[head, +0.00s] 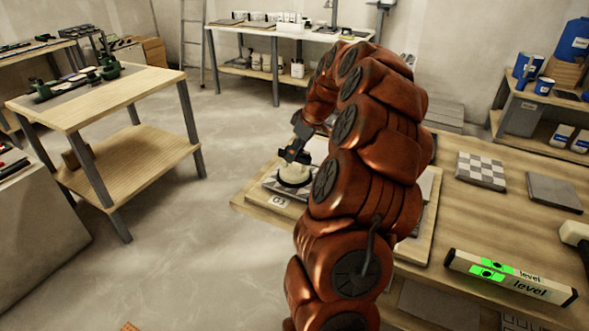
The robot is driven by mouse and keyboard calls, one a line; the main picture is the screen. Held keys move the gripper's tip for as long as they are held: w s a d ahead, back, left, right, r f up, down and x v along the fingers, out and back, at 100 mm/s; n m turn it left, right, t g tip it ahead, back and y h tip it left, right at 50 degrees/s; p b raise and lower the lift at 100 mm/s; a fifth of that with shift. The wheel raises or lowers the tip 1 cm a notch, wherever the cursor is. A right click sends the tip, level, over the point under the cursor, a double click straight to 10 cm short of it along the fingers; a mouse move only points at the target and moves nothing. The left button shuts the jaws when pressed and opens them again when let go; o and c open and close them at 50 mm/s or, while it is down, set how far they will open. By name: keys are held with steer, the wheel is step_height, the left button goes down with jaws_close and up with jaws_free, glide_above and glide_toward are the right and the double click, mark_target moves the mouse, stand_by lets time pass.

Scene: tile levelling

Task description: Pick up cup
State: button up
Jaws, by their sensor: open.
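A cream, dome-shaped piece with a black round base (293,174), which looks like a suction cup, stands on a grey tile near the left end of the wooden workbench. My gripper (293,155) is open, directly above and very close to its top. I cannot tell whether the fingers touch it or are around it. My copper-coloured arm covers the middle of the workbench and whatever lies behind it.
The workbench (466,204) also bears a checkered tile sample (481,171), a grey tile (554,191), a green-marked level (510,277) and a partly visible mallet (575,233). Open floor (165,235) lies left.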

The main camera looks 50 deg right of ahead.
steer(key=x, duration=0.3)
steer(key=shift+w+a+f+p, duration=0.15)
steer(key=shift+f+p, duration=0.1)
steer(key=shift+p, duration=0.05)
jaws_close()
